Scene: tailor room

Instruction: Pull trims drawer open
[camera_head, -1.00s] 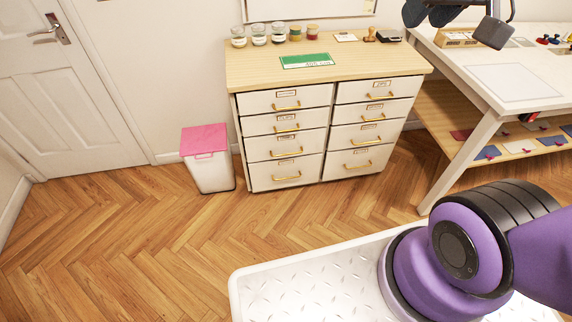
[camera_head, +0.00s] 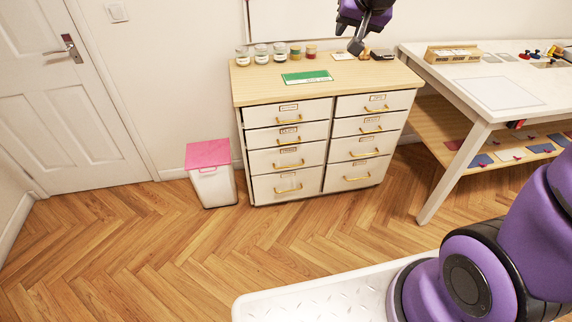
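A drawer cabinet (camera_head: 246,126) with a light wood top stands against the wall in the middle of the view. Its white drawers, in two columns, have gold handles and small label cards. The drawers look shut. The labels are too small to read, so I cannot tell which one is the trims drawer. My gripper (camera_head: 356,46) is at the top of the view, pointing down. In the picture it overlaps the back right of the cabinet top, and it is clear of the drawer handles. It is seen at an angle, so I cannot tell whether its fingers are apart.
Several jars (camera_head: 261,54) and a green and white card (camera_head: 306,78) are on the cabinet top. A bin with a pink lid (camera_head: 209,154) stands left of the cabinet. A white table (camera_head: 497,93) with a lower shelf stands to the right. The wood floor in front is clear.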

